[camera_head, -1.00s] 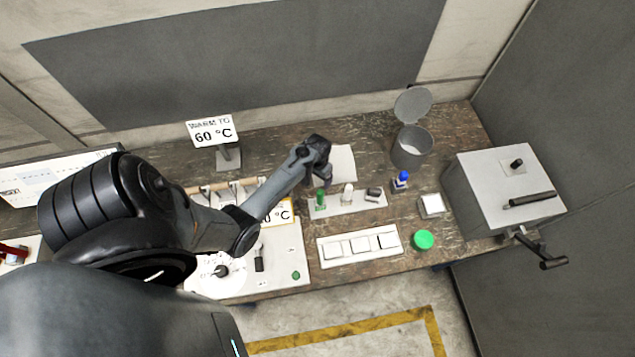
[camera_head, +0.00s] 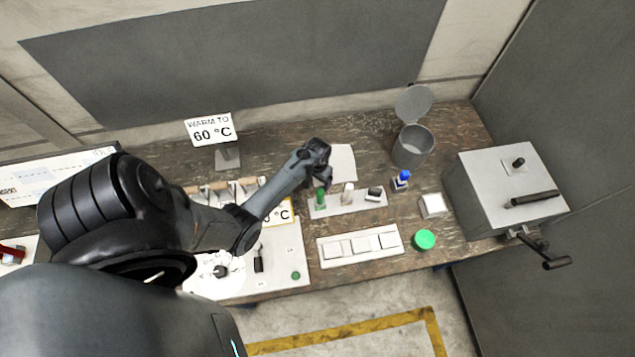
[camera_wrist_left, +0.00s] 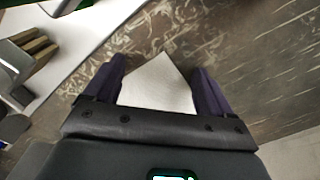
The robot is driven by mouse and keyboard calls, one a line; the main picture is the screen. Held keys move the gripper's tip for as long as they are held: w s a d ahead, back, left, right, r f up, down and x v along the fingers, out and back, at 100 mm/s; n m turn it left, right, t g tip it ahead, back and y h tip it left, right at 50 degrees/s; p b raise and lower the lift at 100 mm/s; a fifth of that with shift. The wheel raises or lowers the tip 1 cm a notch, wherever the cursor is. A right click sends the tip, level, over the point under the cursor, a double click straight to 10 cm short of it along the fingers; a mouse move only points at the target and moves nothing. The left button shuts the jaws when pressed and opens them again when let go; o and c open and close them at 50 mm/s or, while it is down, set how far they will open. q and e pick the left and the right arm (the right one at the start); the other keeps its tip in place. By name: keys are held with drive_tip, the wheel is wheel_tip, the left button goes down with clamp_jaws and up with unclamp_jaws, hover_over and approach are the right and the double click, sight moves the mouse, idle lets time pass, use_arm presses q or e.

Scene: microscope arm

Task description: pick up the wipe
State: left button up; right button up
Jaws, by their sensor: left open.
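The wipe is a flat white sheet (camera_head: 343,161) lying on the brown marbled bench, toward the back. In the left wrist view the wipe (camera_wrist_left: 158,82) shows between my two fingers, with its lower part hidden behind the gripper body. My left gripper (camera_head: 321,180) is open and empty, over the wipe's left side in the head view. In the left wrist view the gripper (camera_wrist_left: 158,75) has its fingers apart, one on each side of the wipe. I cannot tell whether the fingertips touch the bench. My right gripper is not in view.
A white rack (camera_head: 347,200) with a green-capped bottle stands just in front of the gripper. A "60 °C" sign (camera_head: 210,130) stands left. A grey box (camera_head: 505,190) is far right.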

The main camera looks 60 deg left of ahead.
use_arm(q)
clamp_jaws()
idle(0.8)
wheel_tip(320, 180, up, 7)
drive_tip(key=p, duration=0.6)
drive_tip(key=shift+f, duration=0.1)
wheel_tip(320, 180, up, 5)
drive_tip(key=shift+r+b, duration=0.1)
drive_tip(key=shift+b, duration=0.2)
wheel_tip(320, 180, up, 9)
